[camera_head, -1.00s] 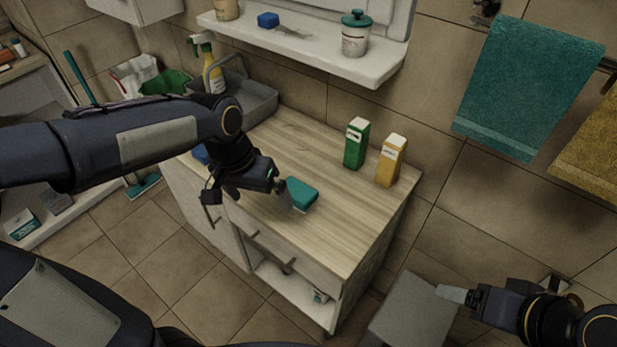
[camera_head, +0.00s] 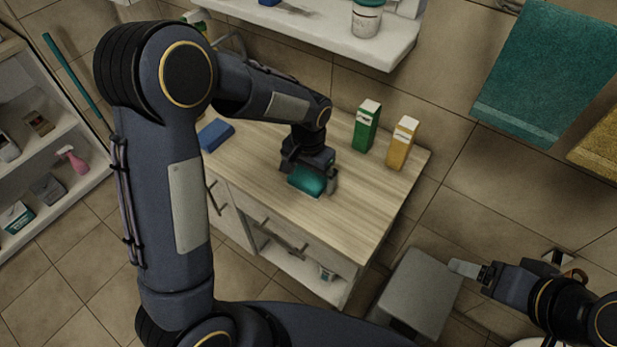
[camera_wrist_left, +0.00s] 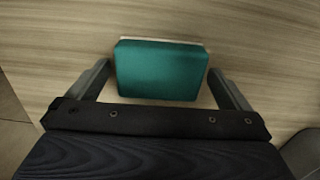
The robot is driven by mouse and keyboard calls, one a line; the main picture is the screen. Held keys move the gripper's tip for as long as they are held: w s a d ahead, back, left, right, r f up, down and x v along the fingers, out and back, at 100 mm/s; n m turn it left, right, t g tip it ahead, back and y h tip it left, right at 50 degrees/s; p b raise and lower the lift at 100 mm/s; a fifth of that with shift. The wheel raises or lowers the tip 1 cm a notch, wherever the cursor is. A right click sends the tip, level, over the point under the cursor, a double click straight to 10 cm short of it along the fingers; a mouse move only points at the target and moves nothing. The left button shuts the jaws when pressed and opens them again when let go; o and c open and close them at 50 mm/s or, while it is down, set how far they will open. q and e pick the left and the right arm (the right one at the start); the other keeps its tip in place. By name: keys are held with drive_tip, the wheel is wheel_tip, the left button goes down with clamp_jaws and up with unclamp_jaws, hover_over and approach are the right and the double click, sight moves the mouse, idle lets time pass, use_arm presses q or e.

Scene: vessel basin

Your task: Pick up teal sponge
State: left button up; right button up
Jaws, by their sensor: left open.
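The teal sponge (camera_head: 308,181) lies on the wooden countertop (camera_head: 264,190), near its front edge. My left gripper (camera_head: 310,182) is over it, with its fingers on either side. In the left wrist view the sponge (camera_wrist_left: 160,69) sits between the two open fingers of the left gripper (camera_wrist_left: 162,85), with a small gap on both sides. A pale layer shows along the sponge's far edge. My right gripper (camera_head: 468,269) is at the lower right, away from the counter; whether its jaws are open I cannot tell.
A blue sponge (camera_head: 215,135) lies on the counter to the left. A green carton (camera_head: 365,128) and a yellow carton (camera_head: 401,145) stand at the back right. A shelf (camera_head: 330,35) hangs above the counter. A grey stool-like block (camera_head: 415,290) stands right of the cabinet.

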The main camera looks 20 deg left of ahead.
use_arm(q)
drive_tip(key=shift+f, duration=0.5)
drive_tip(key=c, duration=0.9)
drive_tip(key=shift+r, duration=0.1)
